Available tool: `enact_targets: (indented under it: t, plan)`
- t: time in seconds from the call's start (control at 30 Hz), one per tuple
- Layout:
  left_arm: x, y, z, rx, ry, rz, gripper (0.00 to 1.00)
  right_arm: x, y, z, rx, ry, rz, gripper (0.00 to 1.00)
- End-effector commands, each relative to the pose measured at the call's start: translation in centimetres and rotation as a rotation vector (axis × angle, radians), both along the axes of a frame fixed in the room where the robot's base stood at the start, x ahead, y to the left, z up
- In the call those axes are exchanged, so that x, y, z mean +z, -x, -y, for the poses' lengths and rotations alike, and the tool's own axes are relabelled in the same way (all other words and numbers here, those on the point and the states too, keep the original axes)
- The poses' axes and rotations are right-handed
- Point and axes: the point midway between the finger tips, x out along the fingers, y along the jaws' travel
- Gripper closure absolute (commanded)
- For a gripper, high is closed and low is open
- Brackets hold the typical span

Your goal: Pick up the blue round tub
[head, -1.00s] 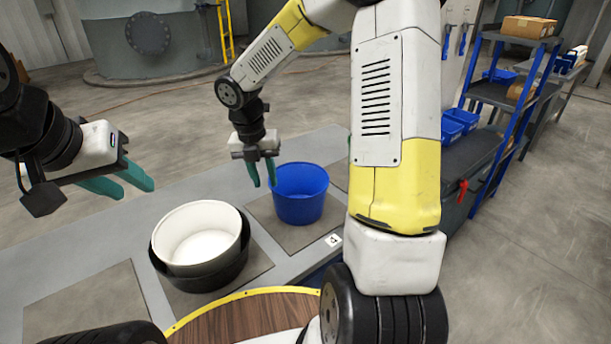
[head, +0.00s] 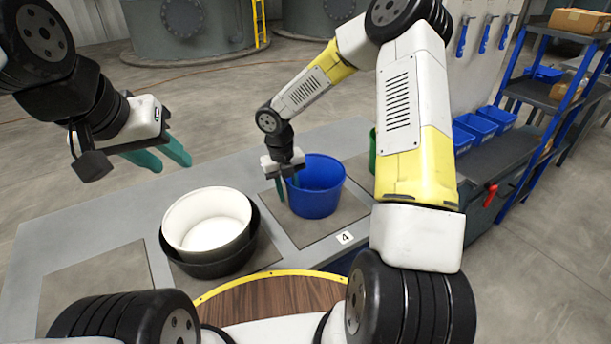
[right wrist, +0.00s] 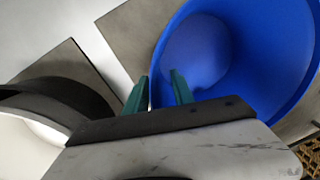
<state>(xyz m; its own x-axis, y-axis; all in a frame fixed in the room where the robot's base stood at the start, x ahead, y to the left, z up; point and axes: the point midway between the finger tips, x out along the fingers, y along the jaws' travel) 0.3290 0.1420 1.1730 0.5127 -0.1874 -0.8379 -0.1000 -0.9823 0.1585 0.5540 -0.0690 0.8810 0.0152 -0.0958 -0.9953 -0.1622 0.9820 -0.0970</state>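The blue round tub (head: 322,190) stands upright and open-topped on a square mat (head: 342,222) on the grey bench. My right gripper (head: 286,191) is at the tub's left rim with its teal fingers pointing down. In the right wrist view its fingers (right wrist: 158,92) are apart; one lies over the tub's blue inside (right wrist: 245,60), the other outside the rim. I cannot tell whether either finger touches the wall. My left gripper (head: 170,165) is open and empty, above the bench at the left.
A white tub (head: 207,222) sits in a black tub (head: 215,267) left of the blue tub. A green object (head: 372,150) is partly hidden behind my right arm. An empty mat (head: 95,292) lies at the left. A shelf with blue bins (head: 476,126) stands at the right.

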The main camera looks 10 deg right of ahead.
Motion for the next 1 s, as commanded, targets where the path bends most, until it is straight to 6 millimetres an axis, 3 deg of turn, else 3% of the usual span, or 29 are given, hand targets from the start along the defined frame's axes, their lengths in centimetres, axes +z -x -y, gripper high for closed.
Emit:
enact_targets:
  t: [0.3,0.47,1.0]
  plan:
    - [0.00,0.00,0.00,0.000,0.000,0.000,0.64,-0.78,-0.01,0.06,-0.001,0.000,0.001,0.70]
    - [0.00,0.00,0.00,0.000,0.000,0.000,0.64,-0.77,-0.01,0.07,-0.002,0.000,0.001,1.00]
    - [0.00,0.00,0.00,0.000,0.000,0.000,0.64,-0.76,-0.01,0.09,-0.002,0.000,0.000,1.00]
